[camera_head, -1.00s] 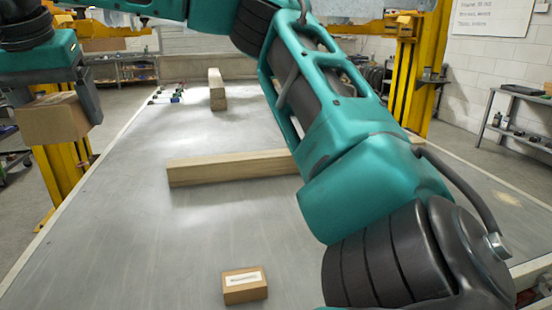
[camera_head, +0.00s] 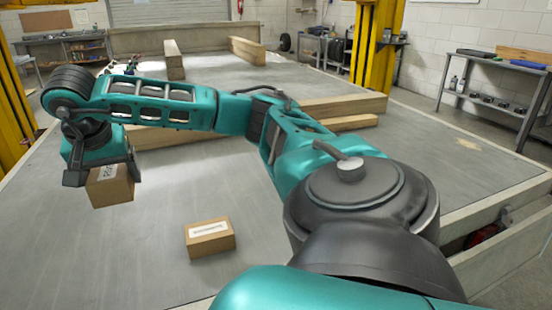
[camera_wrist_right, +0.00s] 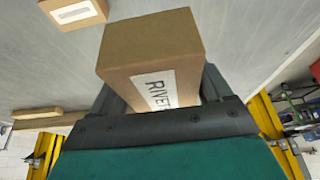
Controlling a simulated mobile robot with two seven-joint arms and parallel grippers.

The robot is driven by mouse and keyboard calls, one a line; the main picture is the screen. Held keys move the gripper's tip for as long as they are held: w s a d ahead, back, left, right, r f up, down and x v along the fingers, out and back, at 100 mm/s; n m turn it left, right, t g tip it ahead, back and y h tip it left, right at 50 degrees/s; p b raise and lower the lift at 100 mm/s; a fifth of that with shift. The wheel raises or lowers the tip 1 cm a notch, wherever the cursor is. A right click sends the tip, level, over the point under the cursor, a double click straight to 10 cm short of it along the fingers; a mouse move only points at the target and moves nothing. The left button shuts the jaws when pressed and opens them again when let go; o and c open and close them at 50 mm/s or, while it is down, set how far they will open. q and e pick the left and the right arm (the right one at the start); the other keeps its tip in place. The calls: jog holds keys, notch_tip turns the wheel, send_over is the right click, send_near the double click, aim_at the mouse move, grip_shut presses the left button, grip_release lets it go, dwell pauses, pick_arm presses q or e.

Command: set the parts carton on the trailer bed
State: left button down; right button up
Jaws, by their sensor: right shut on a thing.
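My right gripper (camera_head: 103,174) is shut on a brown parts carton (camera_head: 110,192) with a white label. It holds the carton over the left part of the grey trailer bed (camera_head: 140,260), seemingly above the surface. In the right wrist view the held carton (camera_wrist_right: 150,45) sits between the fingers, and its label starts with "RIVET". A second labelled carton (camera_head: 210,238) rests on the bed, right of and nearer than the held one; it also shows at the top left of the right wrist view (camera_wrist_right: 75,12). My left gripper is out of view.
Timber beams (camera_head: 345,105) lie across the bed behind my arm, with more timber (camera_head: 174,60) farther back. Yellow posts (camera_head: 376,45) and a shelf (camera_head: 490,95) stand beyond the bed. The bed between the two cartons is clear.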

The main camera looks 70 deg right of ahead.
jog(key=shift+s+d+f, duration=0.2)
jog(key=shift+d+f, duration=0.1)
jog(key=shift+d, duration=0.15)
jog(key=shift+f, duration=0.1)
jog(key=b, duration=0.3)
send_over(148, 256)
jog(key=a, duration=0.1)
jog(key=f, duration=1.3)
jog(key=shift+s+f, duration=0.35)
jog(key=shift+f, duration=0.05)
notch_tip(148, 256, down, 6)
jog(key=shift+f+b, duration=0.1)
jog(key=shift+b, duration=0.9)
jog(key=o, duration=1.2)
